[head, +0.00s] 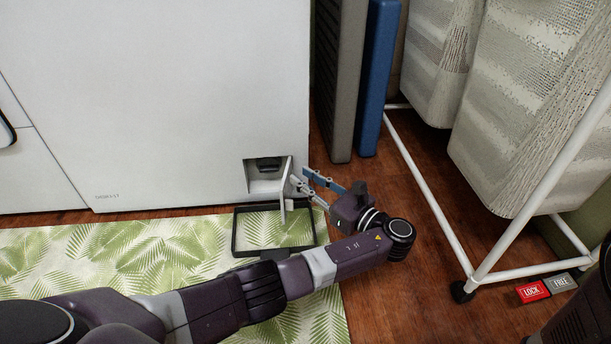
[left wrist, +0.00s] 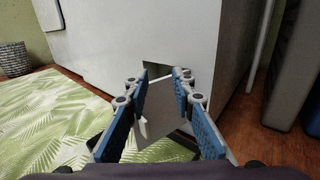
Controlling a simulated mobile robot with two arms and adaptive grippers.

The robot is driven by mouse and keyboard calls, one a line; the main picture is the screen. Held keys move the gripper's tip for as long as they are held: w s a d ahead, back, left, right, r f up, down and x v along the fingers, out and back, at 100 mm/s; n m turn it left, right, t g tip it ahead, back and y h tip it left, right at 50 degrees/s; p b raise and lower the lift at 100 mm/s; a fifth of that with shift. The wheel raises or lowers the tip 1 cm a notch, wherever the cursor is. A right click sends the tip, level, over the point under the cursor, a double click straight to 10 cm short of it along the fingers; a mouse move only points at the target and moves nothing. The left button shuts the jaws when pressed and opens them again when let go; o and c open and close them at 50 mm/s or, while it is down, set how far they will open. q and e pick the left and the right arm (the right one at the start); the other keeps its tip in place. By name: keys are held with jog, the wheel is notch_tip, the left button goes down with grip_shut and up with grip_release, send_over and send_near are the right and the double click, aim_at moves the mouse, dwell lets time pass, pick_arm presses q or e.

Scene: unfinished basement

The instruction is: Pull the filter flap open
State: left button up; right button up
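The filter flap (head: 286,188) is a white panel at the lower right corner of the white appliance (head: 190,90). It stands swung out from a small recess (head: 262,180) with a dark part (head: 266,163) inside. My left gripper (head: 297,180) is at the flap's right side, its blue-padded fingers apart. In the left wrist view, the pale flap (left wrist: 168,108) shows between and beyond the open fingers of the left gripper (left wrist: 160,76). I cannot tell whether a finger touches it. My right gripper is not in view.
A black-rimmed tray or frame (head: 235,232) lies below the flap on the leaf-patterned mat (head: 110,258). Grey (head: 339,80) and blue (head: 377,80) panels stand right of the appliance. A white-framed laundry rack (head: 430,190) stands farther right. Wooden floor lies between.

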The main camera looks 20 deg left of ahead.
pick_arm(q)
jog(key=shift+s+r, duration=0.1)
jog(key=shift+r, duration=0.6)
jog(key=shift+c, duration=0.3)
